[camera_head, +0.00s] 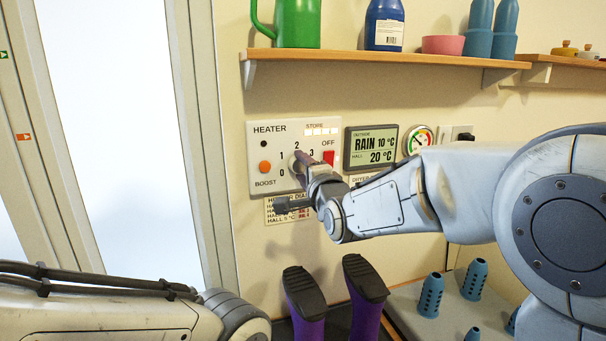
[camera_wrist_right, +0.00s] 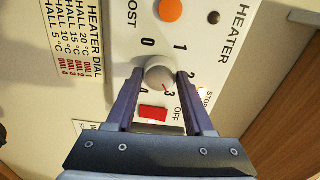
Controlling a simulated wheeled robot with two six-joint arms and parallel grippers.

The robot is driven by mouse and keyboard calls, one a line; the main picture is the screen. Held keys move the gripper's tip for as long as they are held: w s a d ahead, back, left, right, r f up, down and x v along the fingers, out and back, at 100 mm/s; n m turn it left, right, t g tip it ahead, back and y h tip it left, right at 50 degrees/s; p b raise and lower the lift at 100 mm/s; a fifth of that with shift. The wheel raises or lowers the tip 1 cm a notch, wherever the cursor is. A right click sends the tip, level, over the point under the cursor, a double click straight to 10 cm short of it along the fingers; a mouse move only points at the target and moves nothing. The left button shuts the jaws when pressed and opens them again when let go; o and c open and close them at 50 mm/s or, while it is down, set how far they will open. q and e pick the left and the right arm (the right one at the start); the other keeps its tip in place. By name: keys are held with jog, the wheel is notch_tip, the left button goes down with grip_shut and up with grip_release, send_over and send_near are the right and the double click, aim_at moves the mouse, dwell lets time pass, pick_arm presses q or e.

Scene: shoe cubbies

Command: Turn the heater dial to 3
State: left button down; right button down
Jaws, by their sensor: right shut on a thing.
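The heater panel (camera_head: 262,150) is a white plate on the wall with a dial and printed numbers. In the right wrist view the round grey dial (camera_wrist_right: 159,70) sits between the numbers 0, 1, 2, 3 and 4. A small red mark on its lower edge faces the 3. My right gripper (camera_head: 301,164) is at the dial and hides most of it in the head view. In the right wrist view its two purple fingers (camera_wrist_right: 160,76) are shut on the dial from both sides. My left arm shows at the bottom left; its gripper is out of view.
A red switch (camera_wrist_right: 153,112) marked OFF and an orange BOOST button (camera_head: 265,167) are near the dial. A HEATER DIAL label (camera_wrist_right: 75,40) lists hall temperatures. A display (camera_head: 371,147) hangs to the right. Purple boots (camera_head: 366,300) stand below; a shelf (camera_head: 400,58) is above.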

jog(key=shift+m, duration=0.3)
dwell(0.4)
jog(key=shift+c, duration=1.4)
grip_release()
jog(key=v, duration=1)
jog(key=shift+s, duration=0.2)
jog(key=shift+d, duration=0.1)
